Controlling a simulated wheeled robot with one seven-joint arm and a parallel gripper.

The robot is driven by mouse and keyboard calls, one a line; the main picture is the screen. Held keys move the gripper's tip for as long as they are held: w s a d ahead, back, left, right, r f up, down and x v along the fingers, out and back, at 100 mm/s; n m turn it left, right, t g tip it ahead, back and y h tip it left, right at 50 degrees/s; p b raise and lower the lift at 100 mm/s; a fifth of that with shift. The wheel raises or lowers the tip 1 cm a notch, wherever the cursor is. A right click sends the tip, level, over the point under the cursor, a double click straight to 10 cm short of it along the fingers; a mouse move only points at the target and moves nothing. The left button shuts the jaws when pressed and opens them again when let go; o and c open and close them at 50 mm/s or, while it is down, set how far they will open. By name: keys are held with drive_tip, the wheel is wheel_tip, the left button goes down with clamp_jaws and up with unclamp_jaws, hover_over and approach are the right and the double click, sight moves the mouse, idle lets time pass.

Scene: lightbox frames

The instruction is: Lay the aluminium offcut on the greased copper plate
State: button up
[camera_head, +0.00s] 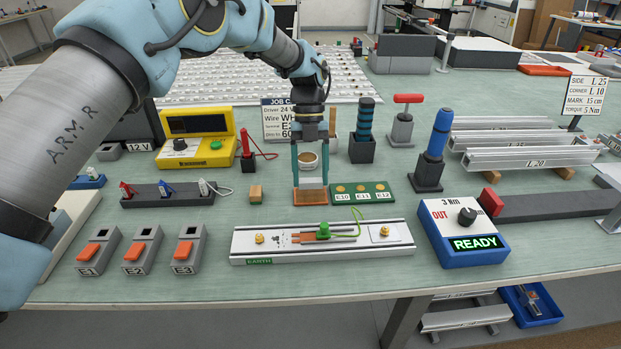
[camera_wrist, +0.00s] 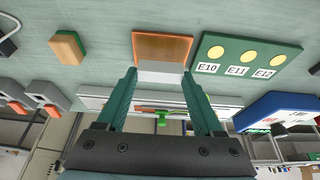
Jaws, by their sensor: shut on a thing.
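The aluminium offcut (camera_head: 311,183), a small pale grey block, is held between the two green fingers of my gripper (camera_head: 310,184). It also shows between the fingertips (camera_wrist: 160,74) in the wrist view as a light bar (camera_wrist: 161,72). The copper plate (camera_head: 310,198) is a flat orange-brown square on the bench, right at the fingertips. In the wrist view the plate (camera_wrist: 162,47) shows just beyond the offcut, whose edge overlaps its near edge. I cannot tell whether the offcut touches the plate. Any grease on it is hard to make out.
A green board (camera_head: 361,193) labelled E10, E11, E12 lies close right of the plate. A wooden block with a yellowish top (camera_head: 256,194) stands to the left. The white EARTH rail (camera_head: 270,243) lies in front.

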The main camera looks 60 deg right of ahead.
drive_tip(key=shift+f+p, duration=0.3)
drive_tip(key=shift+f, duration=0.9)
drive_tip(key=shift+f, duration=0.2)
drive_tip(key=o, duration=1.4)
drive_tip(key=shift+o, duration=0.2)
drive_tip(key=b+v, duration=0.3)
drive_tip(key=v, duration=0.9)
drive_tip(key=shift+r, duration=0.2)
